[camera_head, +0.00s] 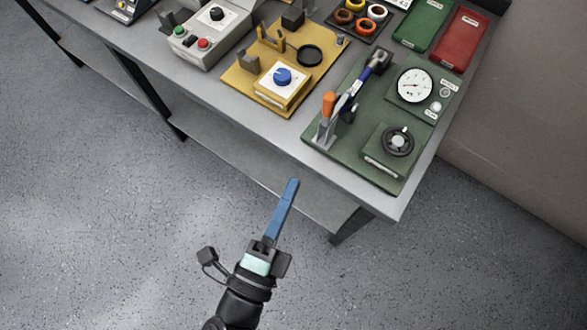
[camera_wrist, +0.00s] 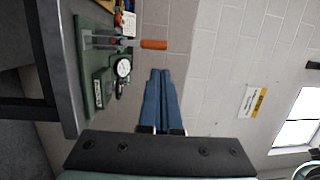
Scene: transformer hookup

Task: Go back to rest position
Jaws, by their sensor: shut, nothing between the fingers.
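My gripper (camera_head: 291,184) is in front of the workbench, over the floor, in the head view. Its two blue fingers lie together with nothing between them. They also point away from the camera in the wrist view (camera_wrist: 160,75). The gripper is apart from the bench and touches nothing there. The nearest station is the green board (camera_head: 323,155), which carries an orange-handled lever clamp (camera_head: 329,104), a round white gauge (camera_head: 414,85) and a black dial knob (camera_head: 398,141). The wrist view shows this green board (camera_wrist: 86,66) at the left, turned sideways.
The grey bench (camera_head: 225,108) has a front right corner close to my gripper. A yellow board (camera_head: 240,82), a grey control box (camera_head: 211,35) and red (camera_head: 459,38) and green (camera_head: 422,22) panels stand on it. A wall (camera_head: 530,130) is at the right. Floor in front is clear.

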